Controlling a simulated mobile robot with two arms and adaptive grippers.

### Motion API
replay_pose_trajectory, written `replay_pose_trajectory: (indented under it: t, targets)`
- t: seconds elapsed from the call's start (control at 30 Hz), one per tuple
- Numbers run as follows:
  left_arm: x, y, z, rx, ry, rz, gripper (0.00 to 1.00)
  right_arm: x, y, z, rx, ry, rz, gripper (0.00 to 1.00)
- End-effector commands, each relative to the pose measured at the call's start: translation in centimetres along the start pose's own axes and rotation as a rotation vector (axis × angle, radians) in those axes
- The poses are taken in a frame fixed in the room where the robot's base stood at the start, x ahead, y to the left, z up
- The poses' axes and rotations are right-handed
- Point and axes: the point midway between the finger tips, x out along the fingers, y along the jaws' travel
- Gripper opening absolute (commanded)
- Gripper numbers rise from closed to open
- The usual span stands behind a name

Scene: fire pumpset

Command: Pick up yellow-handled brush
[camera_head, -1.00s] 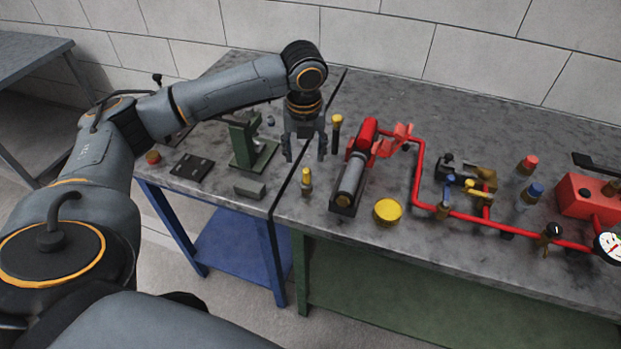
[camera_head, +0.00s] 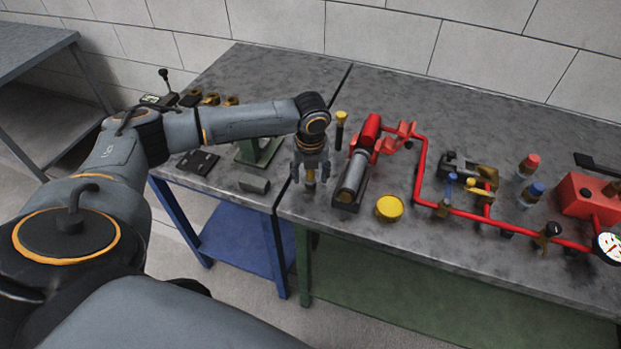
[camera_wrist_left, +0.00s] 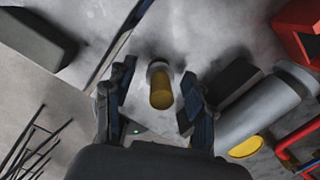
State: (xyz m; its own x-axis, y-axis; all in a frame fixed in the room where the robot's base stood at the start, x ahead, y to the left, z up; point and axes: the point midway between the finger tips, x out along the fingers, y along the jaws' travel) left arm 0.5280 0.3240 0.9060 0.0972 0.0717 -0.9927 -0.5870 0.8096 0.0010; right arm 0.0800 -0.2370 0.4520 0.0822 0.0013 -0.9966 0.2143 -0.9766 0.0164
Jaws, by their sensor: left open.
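The yellow-handled brush (camera_head: 310,177) stands upright near the front edge of the grey workbench, with its yellow handle up. My left gripper (camera_head: 310,181) points down over it, open, with one finger on each side of the handle. In the left wrist view the yellow handle (camera_wrist_left: 161,92) and its grey lower part lie between the open fingers (camera_wrist_left: 159,78), with gaps visible on both sides. The handle is partly covered by the gripper in the head view. My right gripper is not in view.
A grey cylinder in a dark holder (camera_head: 351,180) stands close to the right of the gripper. A yellow round cap (camera_head: 389,208), red piping (camera_head: 470,213) and another yellow-topped piece (camera_head: 341,118) are nearby. A grey block (camera_head: 254,184) lies to the left.

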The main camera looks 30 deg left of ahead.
Motion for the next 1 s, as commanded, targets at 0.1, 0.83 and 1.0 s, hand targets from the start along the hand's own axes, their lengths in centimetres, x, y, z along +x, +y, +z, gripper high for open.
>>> replay_pose_trajectory:
  t: [0.1, 0.83, 1.0]
  targets:
    - [0.0, 0.0, 0.0, 0.000, 0.000, 0.000, 0.48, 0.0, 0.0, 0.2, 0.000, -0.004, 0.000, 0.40]
    - [-1.2, -0.1, 0.2, -0.001, -0.002, -0.004, 0.00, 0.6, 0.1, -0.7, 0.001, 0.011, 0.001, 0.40]
    - [-3.9, 0.1, 0.0, 0.000, -0.001, -0.004, 0.00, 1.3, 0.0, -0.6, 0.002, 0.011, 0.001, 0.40]
